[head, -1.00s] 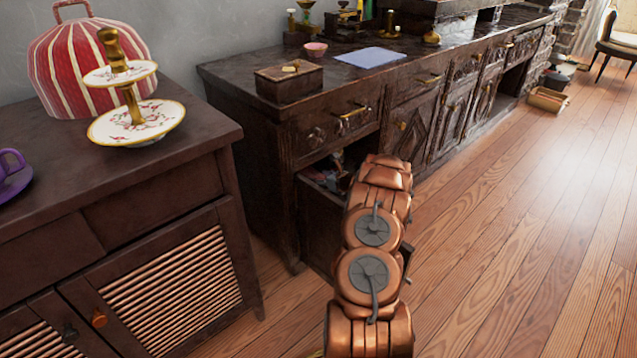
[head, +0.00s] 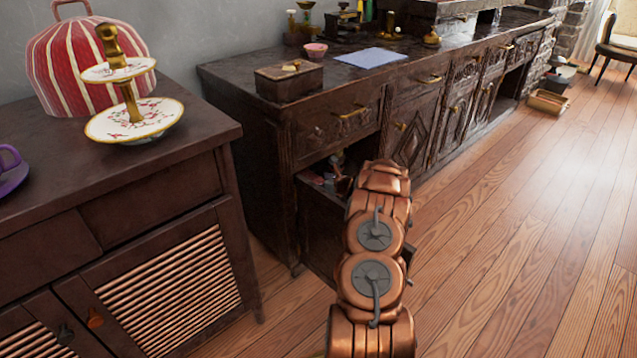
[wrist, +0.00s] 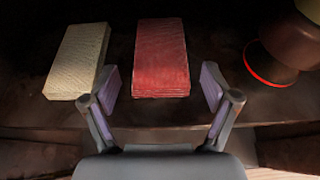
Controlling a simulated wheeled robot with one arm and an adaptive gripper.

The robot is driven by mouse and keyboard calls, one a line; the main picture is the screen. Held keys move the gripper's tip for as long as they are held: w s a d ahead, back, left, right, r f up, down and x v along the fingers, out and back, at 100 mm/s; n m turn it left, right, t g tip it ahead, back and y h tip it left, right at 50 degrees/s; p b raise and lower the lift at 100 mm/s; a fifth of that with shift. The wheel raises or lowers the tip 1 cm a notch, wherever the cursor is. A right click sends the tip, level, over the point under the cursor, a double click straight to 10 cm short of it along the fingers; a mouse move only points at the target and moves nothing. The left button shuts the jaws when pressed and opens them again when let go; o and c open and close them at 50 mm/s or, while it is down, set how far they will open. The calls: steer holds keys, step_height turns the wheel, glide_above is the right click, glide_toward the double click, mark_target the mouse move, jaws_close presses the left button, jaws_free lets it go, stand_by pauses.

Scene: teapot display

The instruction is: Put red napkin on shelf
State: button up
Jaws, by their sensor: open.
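In the wrist view, a folded red napkin (wrist: 161,60) lies flat on a dark surface, straight ahead of my gripper (wrist: 160,92). My gripper is open, with its two purple-padded fingers apart and nothing between them. The napkin's near edge is at about the fingertips, roughly centred between them. I cannot tell how far above the surface the fingers are. In the head view, my arm hides my gripper and the red napkin. The arm reaches to an open lower drawer (head: 318,222) of the dark sideboard (head: 240,105).
A folded beige napkin (wrist: 78,60) lies just left of the red one. A brown round object with a red rim (wrist: 285,45) stands at the right. On the sideboard top are a wooden box (head: 289,82), a pink bowl (head: 316,51) and a blue cloth (head: 371,58).

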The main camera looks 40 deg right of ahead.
steer(key=shift+r, duration=0.1)
steer(key=shift+s+r, duration=0.15)
steer(key=shift+s, duration=0.05)
steer(key=p+v, duration=0.4)
steer(key=v, duration=0.7)
steer(key=shift+s, duration=0.25)
steer(key=shift+a+r, duration=0.1)
steer(key=shift+r, duration=0.05)
